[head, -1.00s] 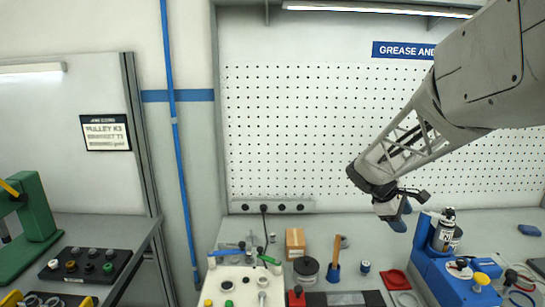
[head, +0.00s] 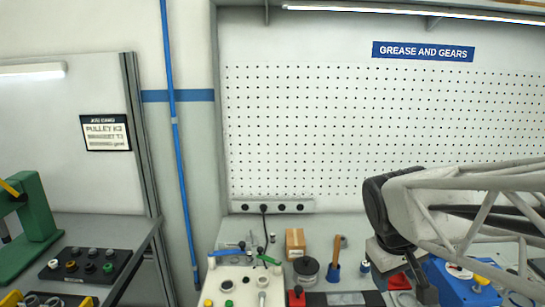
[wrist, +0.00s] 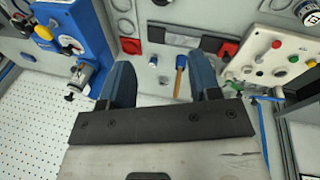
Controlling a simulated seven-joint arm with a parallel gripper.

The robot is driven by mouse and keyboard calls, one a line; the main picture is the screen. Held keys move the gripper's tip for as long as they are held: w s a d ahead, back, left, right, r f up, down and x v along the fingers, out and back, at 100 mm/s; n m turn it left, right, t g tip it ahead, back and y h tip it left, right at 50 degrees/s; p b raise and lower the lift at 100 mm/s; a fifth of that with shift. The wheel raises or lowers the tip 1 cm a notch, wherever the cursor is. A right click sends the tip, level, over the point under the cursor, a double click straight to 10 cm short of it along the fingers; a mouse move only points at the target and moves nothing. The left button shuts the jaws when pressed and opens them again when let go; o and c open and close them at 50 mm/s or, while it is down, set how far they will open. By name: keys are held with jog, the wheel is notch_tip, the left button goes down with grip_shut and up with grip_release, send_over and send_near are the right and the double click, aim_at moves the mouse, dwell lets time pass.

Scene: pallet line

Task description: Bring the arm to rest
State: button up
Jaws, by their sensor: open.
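My gripper (wrist: 162,75) shows in the wrist view with its two blue fingers apart and nothing between them. In the head view my arm reaches in from the right edge, low over the right part of the bench. Its dark wrist joint is in front of the pegboard, and the gripper is mostly hidden or cut off at the bottom there. In the wrist view the wooden-handled tool (wrist: 180,78) shows beyond the gap between the fingers, apart from them.
A blue fixture (head: 452,290) stands at the right, partly behind my arm. A cardboard box (head: 295,241), black round part (head: 306,268) and red dish (head: 398,281) are on the bench. A cream control box (head: 240,285) stands left of them. The pegboard (head: 300,130) is behind.

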jog(key=s+a+f+m+t+y, duration=0.1)
jog(key=s+a, duration=0.3)
jog(key=s, duration=0.5)
jog(key=shift+a+f+m+y, duration=0.25)
jog(key=shift+m+y, duration=0.35)
jog(key=shift+m, duration=0.3)
